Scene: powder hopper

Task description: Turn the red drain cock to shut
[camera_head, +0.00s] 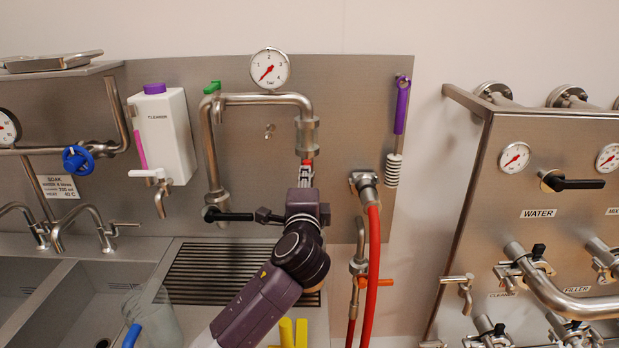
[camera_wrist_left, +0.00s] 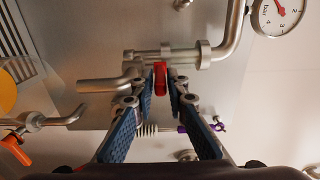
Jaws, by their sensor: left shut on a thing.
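The red drain cock (camera_head: 307,162) shows as a small red piece below the steel fitting at the lower end of the bent pipe, right of centre in the panel. In the left wrist view its red handle (camera_wrist_left: 160,78) stands between my fingertips. My left gripper (camera_head: 306,176) is at the cock from below, shut on the red handle, with blue-padded fingers on both sides in the left wrist view (camera_wrist_left: 161,92). My gripper and arm hide part of the cock in the head view. My right gripper is in neither view.
A round gauge (camera_head: 269,68) sits above the pipe (camera_head: 258,98). A black lever (camera_head: 228,216) lies left of my gripper. A red hose (camera_head: 373,270) hangs to the right, near an orange lever (camera_head: 376,283). A purple-handled brush (camera_head: 401,105) hangs on the panel.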

